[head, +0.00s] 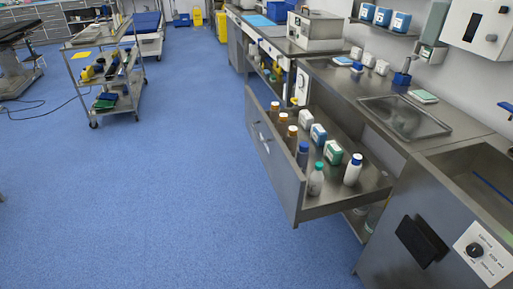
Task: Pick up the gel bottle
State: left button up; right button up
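An open drawer (287,181) pulled out from the steel counter holds several upright bottles. Near its front end stand a pale bottle with a green cap (316,182) and a white bottle with a dark blue cap (352,172). Behind the green-capped one is a grey-blue bottle (302,156). I cannot tell for sure which is the gel bottle; no label is readable. Neither of my grippers is in view.
Small boxes, including a green and white one (333,153), stand in the drawer's middle. A sink (405,117) is set in the counter. A cart (105,75) stands far left. The blue floor (150,210) left of the drawer is clear.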

aim_at(315, 184)
jog(key=k+l+u, duration=0.15)
jog(key=l, duration=0.25)
jog(key=k+l+u, duration=0.2)
jog(key=l, duration=0.25)
jog(key=k+l+u, duration=0.15)
jog(key=l, duration=0.2)
